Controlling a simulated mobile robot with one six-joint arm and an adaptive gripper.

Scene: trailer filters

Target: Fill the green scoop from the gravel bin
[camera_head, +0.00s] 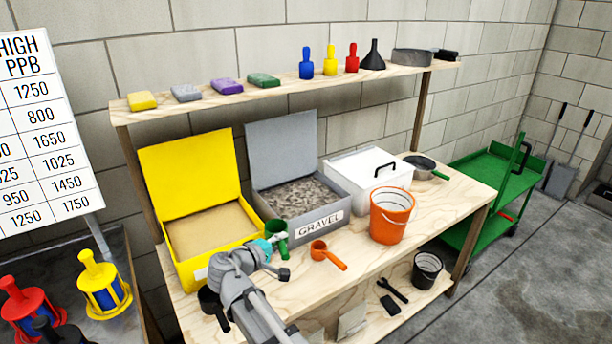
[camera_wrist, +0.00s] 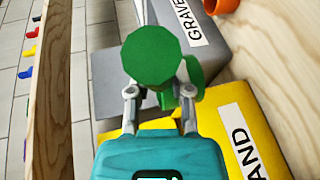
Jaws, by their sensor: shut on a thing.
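The green scoop (camera_head: 276,230) is in my gripper (camera_head: 279,241), at the front left corner of the gravel bin. In the wrist view the scoop (camera_wrist: 150,54) shows a round green face between the two fingers of my gripper (camera_wrist: 159,90); the inside of its cup is hidden there. The gravel bin (camera_head: 333,214) is a grey box with its lid raised at the back and a GRAVEL label on its front. Grey gravel (camera_head: 298,197) lies inside. In the wrist view the bin's grey wall (camera_wrist: 210,65) shows beyond the scoop.
The open yellow sand bin (camera_head: 190,268) stands left of the gravel bin, close to my arm. An orange scoop (camera_head: 326,254) lies in front, and an orange bucket (camera_head: 391,216) and a lidded white box (camera_head: 352,172) stand to the right. A shelf (camera_head: 290,91) runs above.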

